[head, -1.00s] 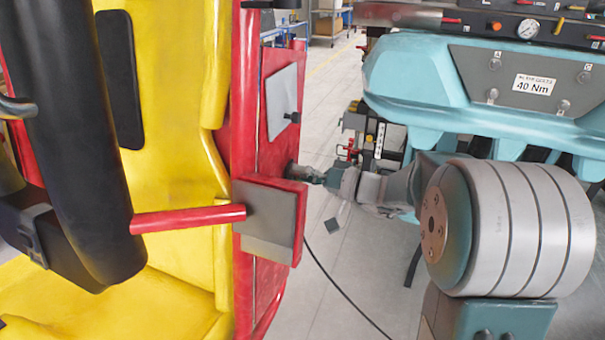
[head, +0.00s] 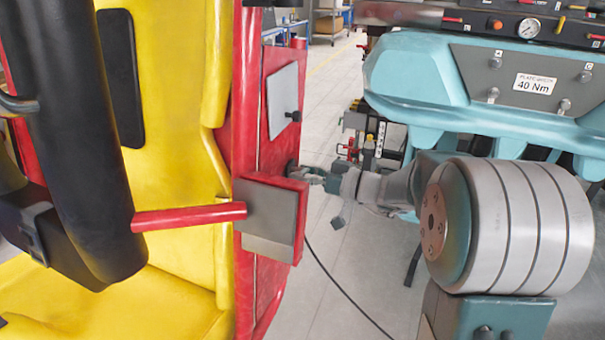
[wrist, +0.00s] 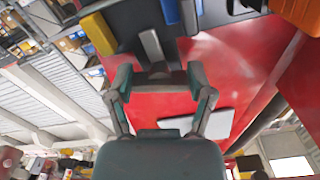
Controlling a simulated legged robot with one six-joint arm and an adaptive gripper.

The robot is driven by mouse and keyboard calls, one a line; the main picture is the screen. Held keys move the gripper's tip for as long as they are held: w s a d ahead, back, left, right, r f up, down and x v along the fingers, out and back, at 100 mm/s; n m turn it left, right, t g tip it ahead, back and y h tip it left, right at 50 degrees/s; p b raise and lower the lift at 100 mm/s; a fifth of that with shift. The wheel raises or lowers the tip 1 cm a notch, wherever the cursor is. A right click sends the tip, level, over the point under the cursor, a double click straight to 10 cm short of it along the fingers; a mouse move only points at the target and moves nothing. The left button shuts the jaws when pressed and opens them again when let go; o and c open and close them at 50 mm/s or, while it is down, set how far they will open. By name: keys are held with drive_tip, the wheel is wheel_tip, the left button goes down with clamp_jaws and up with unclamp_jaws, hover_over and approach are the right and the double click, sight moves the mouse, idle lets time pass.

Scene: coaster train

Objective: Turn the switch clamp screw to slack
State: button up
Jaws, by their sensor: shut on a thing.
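My gripper (head: 304,174) reaches the side of the red car panel (head: 277,155), just behind a grey plate. It is small in the head view. In the wrist view my gripper (wrist: 160,78) has its two fingers on either side of a dark piece of the switch clamp screw (wrist: 158,70) and is shut on it. A grey bar (wrist: 152,45) stands just beyond the fingertips, against a black fitting. In the head view a dark round end of the screw (head: 291,168) shows at the panel. Its thread and how far it is turned cannot be seen.
A red block with a grey plate (head: 270,215) juts out close to my gripper. A yellow seat (head: 175,110) and black restraint (head: 80,150) fill the left. A teal machine (head: 420,80) marked 40 Nm stands right. A black cable (head: 330,272) crosses the floor.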

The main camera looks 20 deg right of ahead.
drive_tip(key=shift+f, duration=0.2)
drive_tip(key=o, duration=1.1)
drive_tip(key=shift+r, duration=0.1)
drive_tip(key=v, duration=1.2)
